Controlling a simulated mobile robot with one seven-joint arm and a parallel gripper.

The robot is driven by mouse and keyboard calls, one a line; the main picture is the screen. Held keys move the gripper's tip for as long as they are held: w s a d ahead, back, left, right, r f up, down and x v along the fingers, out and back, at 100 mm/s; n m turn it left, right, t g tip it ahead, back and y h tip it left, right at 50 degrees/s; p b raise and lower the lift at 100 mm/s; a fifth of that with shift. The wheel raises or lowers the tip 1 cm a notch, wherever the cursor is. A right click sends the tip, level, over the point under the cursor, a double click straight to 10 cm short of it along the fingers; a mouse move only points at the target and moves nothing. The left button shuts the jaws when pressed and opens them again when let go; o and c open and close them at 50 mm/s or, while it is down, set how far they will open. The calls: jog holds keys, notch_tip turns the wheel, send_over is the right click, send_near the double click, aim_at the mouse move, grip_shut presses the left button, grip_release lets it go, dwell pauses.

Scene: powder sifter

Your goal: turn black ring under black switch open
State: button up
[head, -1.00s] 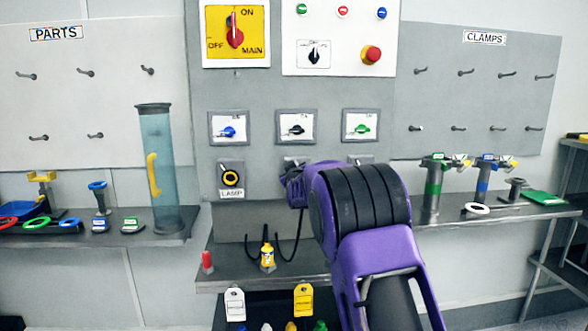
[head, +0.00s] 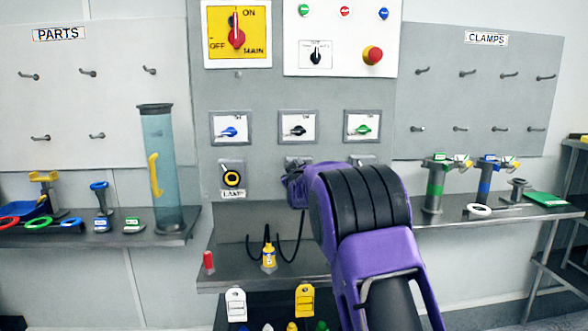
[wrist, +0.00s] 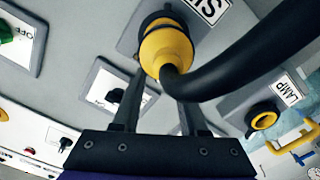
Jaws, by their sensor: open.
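The black switch (head: 297,130) sits in a grey frame on the panel, and it shows in the wrist view (wrist: 115,96) left of my fingers. Below it is a grey socket (head: 298,161), partly hidden by my wrist. In the wrist view a yellow plug (wrist: 166,52) with a thick black cable (wrist: 225,72) is in the socket, with a black ring (wrist: 160,19) at its far end. My gripper (wrist: 158,85) is open, its fingers on either side of the plug's near end. I cannot tell whether they touch it. The fingertips are hidden in the head view.
The LAMP socket (head: 231,179) has a yellow ring, left of my gripper. Blue (head: 229,131) and green (head: 363,129) switches flank the black one. The loose cable is close to my right finger.

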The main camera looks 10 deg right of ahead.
jog(key=shift+s, duration=0.15)
jog(key=s+b, duration=0.1)
jog(key=s, duration=1.6)
jog(key=shift+r, duration=0.1)
